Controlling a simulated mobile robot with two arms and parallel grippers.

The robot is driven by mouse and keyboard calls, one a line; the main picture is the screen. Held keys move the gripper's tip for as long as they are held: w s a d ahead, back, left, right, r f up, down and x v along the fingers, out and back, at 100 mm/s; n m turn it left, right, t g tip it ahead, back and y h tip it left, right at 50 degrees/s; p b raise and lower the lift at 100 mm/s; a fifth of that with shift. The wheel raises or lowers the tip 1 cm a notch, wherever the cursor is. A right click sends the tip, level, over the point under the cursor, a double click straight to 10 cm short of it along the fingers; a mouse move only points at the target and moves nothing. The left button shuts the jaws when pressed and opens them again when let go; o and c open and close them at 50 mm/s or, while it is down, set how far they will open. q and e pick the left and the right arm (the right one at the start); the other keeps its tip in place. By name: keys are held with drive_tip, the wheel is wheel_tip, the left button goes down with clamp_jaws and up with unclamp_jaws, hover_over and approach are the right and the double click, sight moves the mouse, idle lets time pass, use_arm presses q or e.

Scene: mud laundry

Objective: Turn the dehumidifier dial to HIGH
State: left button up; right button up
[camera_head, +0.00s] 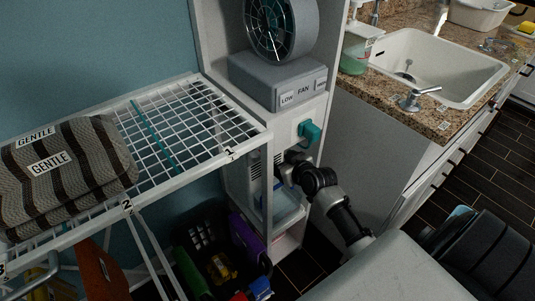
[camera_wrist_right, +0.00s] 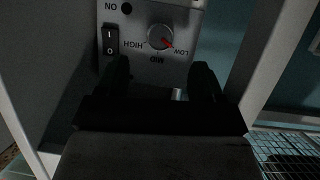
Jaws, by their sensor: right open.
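The dehumidifier panel (camera_wrist_right: 130,35) shows upside down in the right wrist view. Its round silver dial (camera_wrist_right: 158,36) has a red pointer mark directed at LOW; MID and HIGH are the other labels. My right gripper (camera_wrist_right: 162,70) is open and empty, its fingertips on either side of and just short of the dial, not touching it as far as I can tell. In the head view my right gripper (camera_head: 288,165) reaches the front of the pale unit (camera_head: 288,133) in the shelf tower; the dial is hidden there. My left gripper is not in view.
A rocker switch (camera_wrist_right: 110,39) sits beside the dial. A wire rack (camera_head: 190,122) with striped textiles (camera_head: 75,165) is at left. A sink counter (camera_head: 428,118) is at right; a dark basket (camera_head: 200,237) is below.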

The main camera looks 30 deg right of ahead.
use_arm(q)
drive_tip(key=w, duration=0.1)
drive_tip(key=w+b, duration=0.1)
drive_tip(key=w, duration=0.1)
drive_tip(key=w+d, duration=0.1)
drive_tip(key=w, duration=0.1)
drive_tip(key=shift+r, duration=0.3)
use_arm(e)
drive_tip(key=x, duration=0.8)
drive_tip(key=shift+c, duration=0.2)
drive_tip(key=c, duration=0.9)
use_arm(q)
drive_tip(key=shift+b, duration=0.3)
use_arm(e)
drive_tip(key=shift+f, duration=0.1)
